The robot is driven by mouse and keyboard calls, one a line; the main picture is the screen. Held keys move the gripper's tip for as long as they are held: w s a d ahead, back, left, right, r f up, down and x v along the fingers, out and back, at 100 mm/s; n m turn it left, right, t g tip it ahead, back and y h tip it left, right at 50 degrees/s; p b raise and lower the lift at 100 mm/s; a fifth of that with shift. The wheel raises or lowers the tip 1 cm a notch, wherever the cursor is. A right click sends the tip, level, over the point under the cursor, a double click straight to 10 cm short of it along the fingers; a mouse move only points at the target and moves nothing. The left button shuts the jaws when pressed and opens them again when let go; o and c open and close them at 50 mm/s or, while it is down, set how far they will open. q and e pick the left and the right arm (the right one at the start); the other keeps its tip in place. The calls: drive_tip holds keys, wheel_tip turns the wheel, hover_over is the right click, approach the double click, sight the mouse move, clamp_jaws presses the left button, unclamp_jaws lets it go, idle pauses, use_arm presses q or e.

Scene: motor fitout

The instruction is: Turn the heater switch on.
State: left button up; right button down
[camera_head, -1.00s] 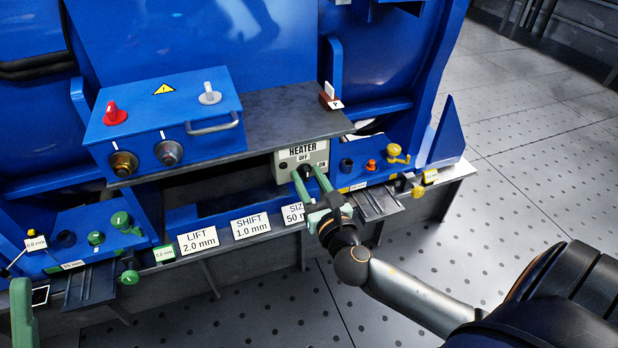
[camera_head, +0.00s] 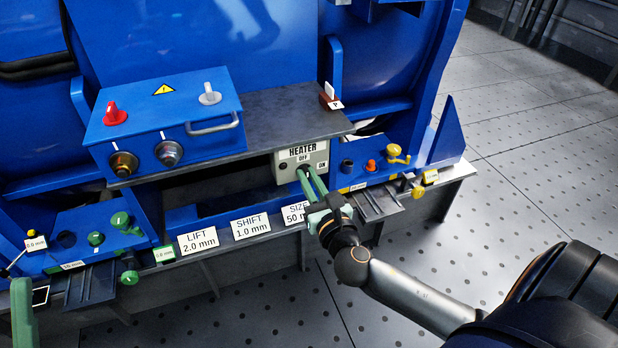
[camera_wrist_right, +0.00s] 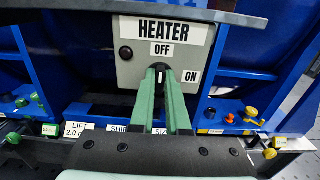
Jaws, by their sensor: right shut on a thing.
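The heater box (camera_head: 319,158) is a grey panel labelled HEATER, with OFF above its knob and ON to the right; it also fills the middle of the wrist view (camera_wrist_right: 135,72). My right gripper (camera_head: 305,174) is shut on the heater switch (camera_wrist_right: 160,74), a small dark knob. Its green fingers hide most of the knob. A white mark on it looks upright, towards OFF. A round dark spot (camera_wrist_right: 126,53), perhaps a lamp, sits left of OFF and looks unlit. One green finger of my left gripper (camera_head: 22,312) shows at the lower left edge.
A dark shelf (camera_head: 295,110) overhangs the heater box. A blue control box (camera_head: 165,120) with red and grey knobs stands on it to the left. Label plates (camera_head: 250,226) line the bench front. Small yellow and orange fittings (camera_head: 394,152) stand to the right.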

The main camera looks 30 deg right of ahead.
drive_tip(key=shift+m, duration=1)
drive_tip(key=m, duration=0.2)
drive_tip(key=shift+m+p, duration=0.3)
drive_tip(key=shift+p, duration=0.05)
drive_tip(key=shift+m, duration=0.5)
drive_tip(key=m, duration=0.5)
drive_tip(key=shift+d+f, duration=0.1)
drive_tip(key=m, duration=0.3)
drive_tip(key=shift+m, duration=0.4)
use_arm(q)
drive_tip(key=shift+w+a+f+n+y+p, duration=0.15)
drive_tip(key=shift+w+f+n+y, duration=0.75)
drive_tip(key=shift+f+y, duration=0.2)
drive_tip(key=shift+w+a+f+n+y+p, duration=0.15)
drive_tip(key=shift+w+f+n+y, duration=0.8)
drive_tip(key=shift+y, duration=0.25)
use_arm(e)
drive_tip(key=shift+m, duration=1.7)
use_arm(q)
drive_tip(key=shift+f, duration=0.15)
